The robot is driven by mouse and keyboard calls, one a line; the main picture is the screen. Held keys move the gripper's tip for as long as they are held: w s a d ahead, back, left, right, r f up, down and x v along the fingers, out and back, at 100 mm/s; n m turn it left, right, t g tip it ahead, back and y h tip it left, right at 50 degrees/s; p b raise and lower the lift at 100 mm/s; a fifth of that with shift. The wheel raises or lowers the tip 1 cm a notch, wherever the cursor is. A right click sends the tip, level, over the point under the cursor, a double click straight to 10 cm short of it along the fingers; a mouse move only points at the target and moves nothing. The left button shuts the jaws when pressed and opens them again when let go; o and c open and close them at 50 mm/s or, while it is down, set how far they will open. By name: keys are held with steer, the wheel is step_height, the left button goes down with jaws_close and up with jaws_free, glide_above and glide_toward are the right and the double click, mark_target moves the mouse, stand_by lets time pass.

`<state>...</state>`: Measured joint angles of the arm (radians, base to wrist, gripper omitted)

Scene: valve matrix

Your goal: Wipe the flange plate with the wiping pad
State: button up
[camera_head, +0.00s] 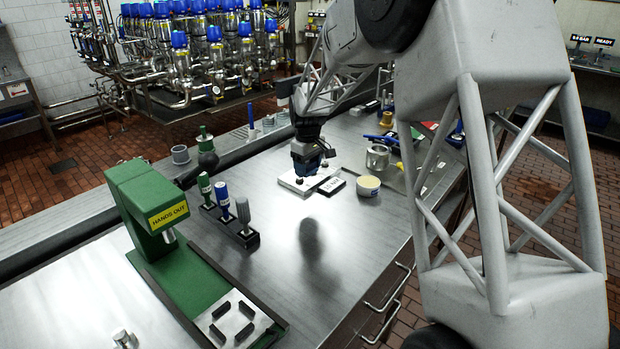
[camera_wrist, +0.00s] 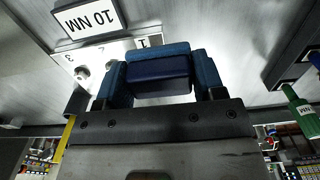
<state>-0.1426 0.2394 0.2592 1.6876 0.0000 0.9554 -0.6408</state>
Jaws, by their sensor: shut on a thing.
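The flange plate (camera_head: 287,184) is a pale plate on the steel bench below my gripper. The wrist view also shows the plate (camera_wrist: 100,62), with the numbers 1, 2 and 3 and some studs on it. My gripper (camera_head: 308,168) points down over the plate. In the wrist view its blue fingers are shut on the wiping pad (camera_wrist: 158,85), a dark blue block with a lighter blue top edge. The pad hides part of the plate near number 1. I cannot tell whether the pad touches the plate.
A "10 NM" sign (camera_wrist: 90,18) lies beside the plate. A cream tin (camera_head: 368,186) and a metal cylinder (camera_head: 377,158) stand to the right. A green press (camera_head: 150,205) and a rack of upright tools (camera_head: 240,236) stand to the left.

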steer(key=w, duration=1.7)
steer(key=shift+w+d+r, duration=0.1)
